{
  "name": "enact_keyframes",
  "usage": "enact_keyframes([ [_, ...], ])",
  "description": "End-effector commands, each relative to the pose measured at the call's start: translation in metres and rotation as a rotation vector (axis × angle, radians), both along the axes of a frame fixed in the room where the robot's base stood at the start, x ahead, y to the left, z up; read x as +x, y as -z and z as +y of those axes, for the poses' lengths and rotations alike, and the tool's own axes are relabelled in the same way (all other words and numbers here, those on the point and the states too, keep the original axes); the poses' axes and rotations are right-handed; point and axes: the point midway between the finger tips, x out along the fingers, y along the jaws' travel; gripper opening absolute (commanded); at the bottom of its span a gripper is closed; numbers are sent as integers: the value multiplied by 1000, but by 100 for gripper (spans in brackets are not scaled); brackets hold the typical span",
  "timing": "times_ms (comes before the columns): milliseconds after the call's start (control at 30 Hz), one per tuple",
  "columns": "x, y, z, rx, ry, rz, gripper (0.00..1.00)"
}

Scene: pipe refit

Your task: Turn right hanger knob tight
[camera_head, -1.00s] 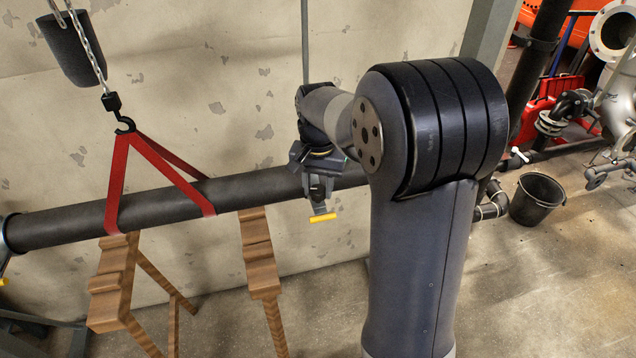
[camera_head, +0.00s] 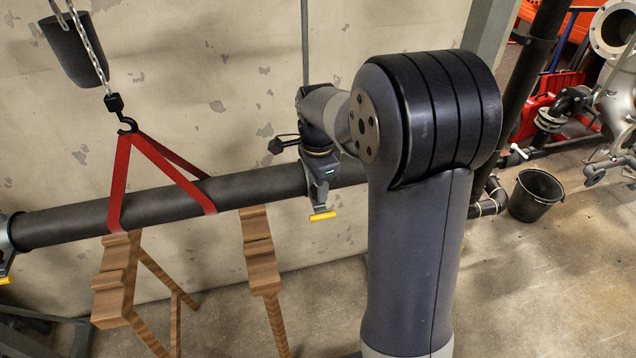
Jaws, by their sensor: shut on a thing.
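The right hanger (camera_head: 322,196) is a grey bracket at the dark pipe (camera_head: 262,187), with a yellow bar (camera_head: 323,216) at its lower end. My gripper (camera_head: 321,180) is at this hanger, in front of the pipe, below my wrist. It is shut on the hanger's knob; the fingertips and the knob are too small and covered to make out. The left hanger (camera_head: 6,236) holds the pipe's left end at the picture edge.
A red sling (camera_head: 120,185) on a chain hook (camera_head: 126,124) loops around the pipe. Wooden trestles (camera_head: 118,275) stand beneath it. A black bucket (camera_head: 536,195) stands on the floor at right. My large arm link covers the pipe's right part.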

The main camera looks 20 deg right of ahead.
Motion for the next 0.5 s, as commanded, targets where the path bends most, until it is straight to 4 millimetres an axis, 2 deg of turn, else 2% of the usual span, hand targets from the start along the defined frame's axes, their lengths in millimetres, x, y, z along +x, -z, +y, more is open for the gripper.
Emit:
enact_keyframes([
  [200, 1, -1, 0, -1, 138, -3, 11],
  [500, 1, -1, 0, -1, 235, -3, 11],
])
